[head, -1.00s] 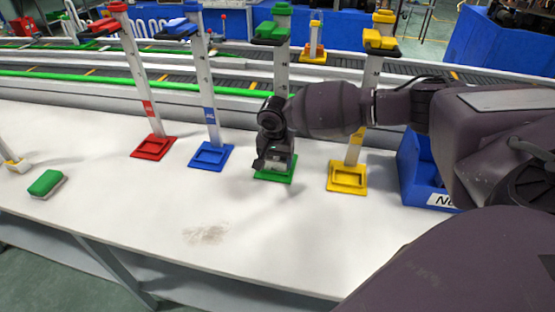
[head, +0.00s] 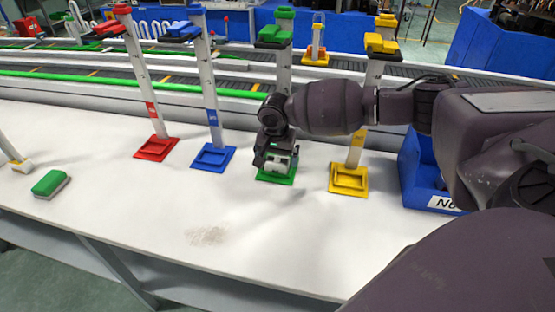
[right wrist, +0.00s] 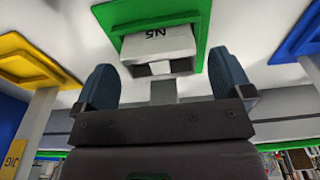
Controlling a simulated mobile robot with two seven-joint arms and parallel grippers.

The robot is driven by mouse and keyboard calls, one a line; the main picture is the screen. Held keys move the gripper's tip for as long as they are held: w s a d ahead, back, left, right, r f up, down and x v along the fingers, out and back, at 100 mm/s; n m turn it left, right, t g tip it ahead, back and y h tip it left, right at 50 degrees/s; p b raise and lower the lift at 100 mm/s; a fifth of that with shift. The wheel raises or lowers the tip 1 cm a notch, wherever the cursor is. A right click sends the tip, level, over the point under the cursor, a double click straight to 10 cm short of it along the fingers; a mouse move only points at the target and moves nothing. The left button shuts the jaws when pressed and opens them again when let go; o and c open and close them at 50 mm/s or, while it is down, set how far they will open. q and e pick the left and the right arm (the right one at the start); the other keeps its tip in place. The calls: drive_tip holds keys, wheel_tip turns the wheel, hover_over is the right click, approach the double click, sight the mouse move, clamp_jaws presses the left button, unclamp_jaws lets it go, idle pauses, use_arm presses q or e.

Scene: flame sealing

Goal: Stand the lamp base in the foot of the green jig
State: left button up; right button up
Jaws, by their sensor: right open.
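The green jig (head: 283,75) is the upright post third from the left; its green foot (head: 262,177) lies flat on the white table. The lamp base (right wrist: 160,44), a pale block marked N5, is at the green foot (right wrist: 197,60) in the right wrist view. It looks upright, but I cannot tell whether it is fully seated. My right gripper (head: 277,164) is low over the foot. In the right wrist view its two blue-grey fingers (right wrist: 166,85) are open, with gaps to the block on both sides. My left gripper is not in view.
Red (head: 156,148), blue (head: 213,158) and yellow (head: 348,181) jig feet stand on either side. A blue bin (head: 412,170) is at the right. A green-topped block (head: 50,183) lies at the left.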

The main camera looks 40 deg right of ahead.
sight(277, 163)
drive_tip(key=r, duration=0.4)
drive_tip(key=r+p, duration=0.1)
drive_tip(key=r, duration=0.1)
drive_tip(key=shift+s+a, duration=0.3)
drive_tip(key=shift+s, duration=0.1)
